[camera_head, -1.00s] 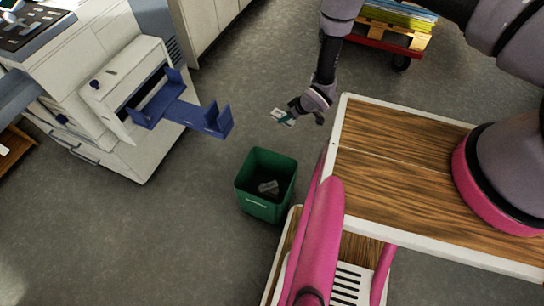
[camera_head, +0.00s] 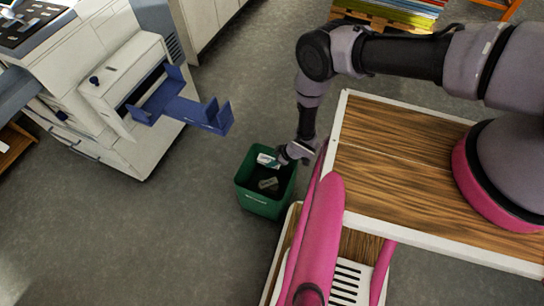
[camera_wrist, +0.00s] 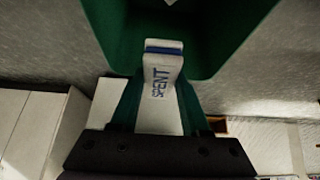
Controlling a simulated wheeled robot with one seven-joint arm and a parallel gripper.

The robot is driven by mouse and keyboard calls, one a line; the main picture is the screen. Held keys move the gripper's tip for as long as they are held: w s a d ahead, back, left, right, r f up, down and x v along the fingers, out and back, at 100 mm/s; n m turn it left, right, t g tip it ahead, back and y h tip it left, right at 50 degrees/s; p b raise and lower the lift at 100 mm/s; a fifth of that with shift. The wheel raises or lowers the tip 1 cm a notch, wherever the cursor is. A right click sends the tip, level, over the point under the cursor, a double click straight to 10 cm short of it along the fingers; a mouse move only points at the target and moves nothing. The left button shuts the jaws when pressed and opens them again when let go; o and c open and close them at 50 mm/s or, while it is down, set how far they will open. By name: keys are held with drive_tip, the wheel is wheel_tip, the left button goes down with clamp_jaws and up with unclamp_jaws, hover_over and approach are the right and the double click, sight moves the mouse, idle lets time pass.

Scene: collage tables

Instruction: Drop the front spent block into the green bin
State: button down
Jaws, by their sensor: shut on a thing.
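My gripper (camera_head: 280,158) hangs from the arm at the bin's upper right side. It is shut on a white block with a blue band (camera_head: 266,160), held over the opening of the green bin (camera_head: 262,206). In the wrist view the held block (camera_wrist: 158,100) reads "SPENT" and sits between the two fingers, with the green bin wall (camera_wrist: 225,35) beyond it. In the head view the block appears at the rim's height or slightly above; the exact height is unclear. A grey block (camera_head: 268,184) lies inside the bin.
A white machine (camera_head: 110,90) with a blue open tray (camera_head: 190,112) stands left of the bin. My pink and wood-topped base is close on the right. A pallet with coloured sheets (camera_head: 395,12) is at the back. Grey floor lies clear in front and left.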

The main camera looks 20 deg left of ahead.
drive_tip(key=shift+f, duration=0.5)
drive_tip(key=shift+c, duration=1.5)
unclamp_jaws()
drive_tip(key=shift+r, duration=0.1)
